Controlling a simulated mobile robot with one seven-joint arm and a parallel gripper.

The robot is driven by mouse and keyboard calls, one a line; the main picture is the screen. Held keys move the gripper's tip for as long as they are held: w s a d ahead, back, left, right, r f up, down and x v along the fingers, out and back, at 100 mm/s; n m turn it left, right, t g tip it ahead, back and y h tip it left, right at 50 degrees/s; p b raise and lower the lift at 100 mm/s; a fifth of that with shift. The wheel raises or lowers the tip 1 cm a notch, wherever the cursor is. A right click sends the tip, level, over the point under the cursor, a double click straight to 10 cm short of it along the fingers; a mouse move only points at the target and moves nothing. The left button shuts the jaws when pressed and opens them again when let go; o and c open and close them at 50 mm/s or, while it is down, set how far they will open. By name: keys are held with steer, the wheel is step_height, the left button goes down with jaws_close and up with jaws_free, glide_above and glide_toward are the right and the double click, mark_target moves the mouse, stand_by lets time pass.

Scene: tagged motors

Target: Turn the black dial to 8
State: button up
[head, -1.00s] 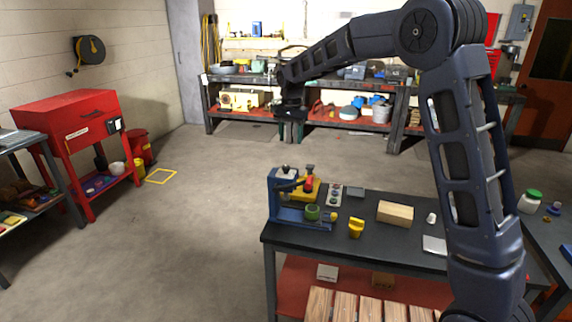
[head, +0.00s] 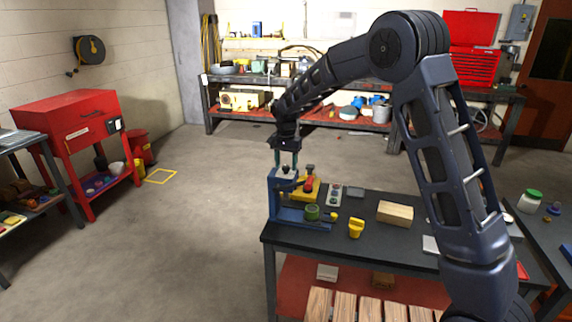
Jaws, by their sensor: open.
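My gripper (head: 286,161) points down with its two fingers apart, just above the top of a blue press-like fixture (head: 273,203) at the left end of the dark workbench. A pale, dark-topped knob (head: 288,171) on the fixture shows right below the fingers; I cannot tell if they touch it. A small grey panel (head: 334,195) with several round controls lies to the right of the fixture. I cannot make out for certain which part is the black dial, and no number 8 is readable.
A yellow block with a red part (head: 309,189), a green cylinder (head: 312,212), a yellow cup-like piece (head: 356,228) and a wooden block (head: 395,213) are on the workbench (head: 375,250). Open floor lies to the left. A red cabinet (head: 75,125) stands further left.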

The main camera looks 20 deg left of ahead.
steer(key=shift+f, duration=0.25)
steer(key=c, duration=1)
steer(key=shift+o, duration=0.2)
steer(key=shift+n, duration=0.3)
steer(key=n, duration=1.1)
steer(key=shift+n, duration=0.3)
